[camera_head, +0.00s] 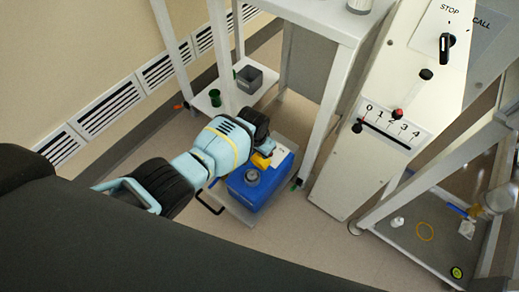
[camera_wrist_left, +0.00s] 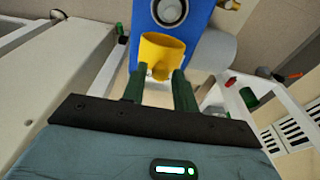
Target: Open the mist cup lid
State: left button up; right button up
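A blue box-shaped unit (camera_head: 252,188) stands on a low grey base on the floor, with a round grey cap (camera_head: 252,176) on top. A yellow part (camera_head: 261,160), likely the mist cup, is at its far end, partly hidden by my left gripper (camera_head: 268,148). In the left wrist view the yellow part (camera_wrist_left: 162,47) looks like a hollow cup against the blue unit (camera_wrist_left: 185,45). My left gripper (camera_wrist_left: 160,77) has its green fingers apart, tips at the cup's near edge. I cannot tell if they touch it. No separate lid is clear. My right gripper is not in view.
A white shelf (camera_head: 215,101) behind holds a green cup (camera_head: 215,97) and a grey bin (camera_head: 249,79). White table legs and a sloped panel (camera_head: 395,110) with a numbered scale stand close on the right.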

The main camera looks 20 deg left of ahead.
aim_at(258, 159)
pick_arm(q)
jog(key=shift+o, duration=0.9)
notch_tip(258, 159, up, 8)
jog(key=s+p, duration=0.1)
jog(key=p, duration=0.3)
jog(key=shift+a+f, duration=0.15)
jog(key=shift+a, duration=0.1)
jog(key=shift+s, duration=0.1)
